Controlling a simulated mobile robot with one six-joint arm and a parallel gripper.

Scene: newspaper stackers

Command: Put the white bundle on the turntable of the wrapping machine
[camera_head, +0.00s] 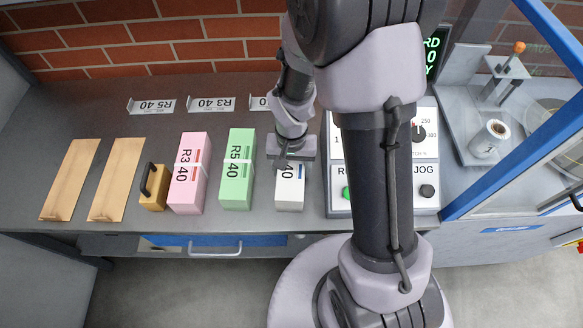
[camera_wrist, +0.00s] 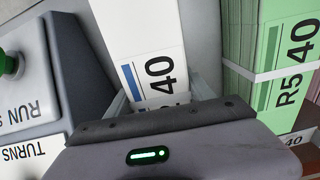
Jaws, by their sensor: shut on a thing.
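The white bundle (camera_head: 290,193) is at the bench's front edge, right of the green bundle. It also shows in the wrist view (camera_wrist: 137,35), with "40" and a blue bar on its label. My gripper (camera_head: 291,160) is over the bundle, shut on it, with a finger on either side in the wrist view (camera_wrist: 160,98). I cannot tell whether the bundle still touches the bench. The wrapping machine shows at the right behind a blue-framed clear panel (camera_head: 535,140). A round plate (camera_head: 560,118), apparently its turntable, is partly hidden by the frame and cut by the picture edge.
The green bundle (camera_head: 237,168) stands close left of the white one, then a pink bundle (camera_head: 188,175), a yellow handled block (camera_head: 154,188) and brown sheets (camera_head: 118,180). A control box (camera_head: 341,205) stands close right. A grey fixture (camera_head: 490,140) holds a roll.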

